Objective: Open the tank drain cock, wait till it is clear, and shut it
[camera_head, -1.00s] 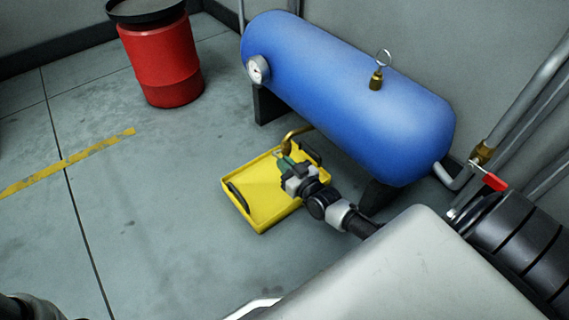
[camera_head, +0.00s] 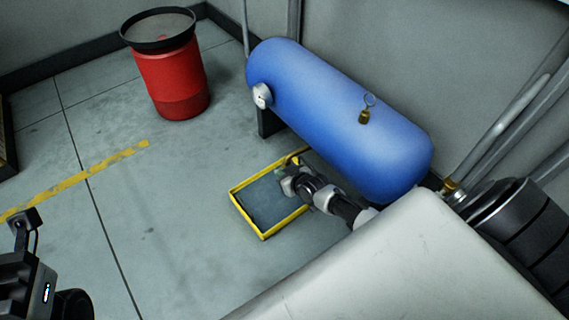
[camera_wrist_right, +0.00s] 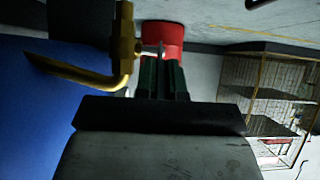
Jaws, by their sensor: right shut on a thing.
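The blue tank (camera_head: 335,110) lies on its side by the wall. Its brass drain cock (camera_wrist_right: 124,50) with a bent spout hangs beneath it in the right wrist view; in the head view only a bit of brass (camera_head: 299,155) shows. My right gripper (camera_wrist_right: 163,62) is at the cock, its green fingers shut on the small metal lever (camera_wrist_right: 150,48). In the head view the gripper (camera_head: 288,172) is over the yellow tray (camera_head: 250,225), whose inside looks grey-blue, like liquid. I cannot make out a stream. Part of my left arm shows lower left; its fingers do not show.
A red drum (camera_head: 172,80) with a dark rim stands at the back left. A gauge (camera_head: 262,95) is on the tank's end and a brass valve with a ring (camera_head: 365,114) on top. Pipes run along the right wall. The floor left of the tray is clear.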

